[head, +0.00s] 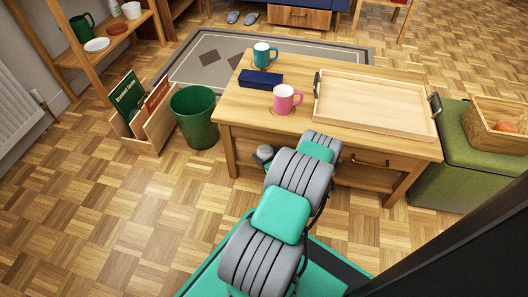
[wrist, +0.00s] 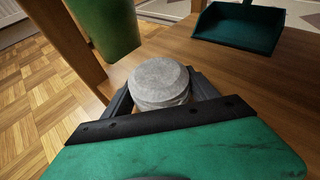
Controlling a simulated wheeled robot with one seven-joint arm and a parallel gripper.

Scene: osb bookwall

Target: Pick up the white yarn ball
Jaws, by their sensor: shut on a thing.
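The white yarn ball (wrist: 160,82) shows in the wrist view as a pale grey-white, rounded thing with a flattish top. My gripper (wrist: 161,90) is shut on it, with one dark finger on each side. Its lower part is hidden by my gripper. It is over a brown wooden surface (wrist: 235,75) that looks like the table's lower shelf; I cannot tell whether it touches it. In the head view my arm reaches to the table's front left, and the hold itself cannot be made out there.
A dark green dustpan-like thing (wrist: 238,28) lies on the wooden surface. A table leg (wrist: 62,35) stands close on the left, with a green bin (head: 195,117) beyond. The table (head: 238,103) carries a pink mug (head: 285,99), teal mug (head: 262,55), blue box (head: 260,79) and tray (head: 375,102).

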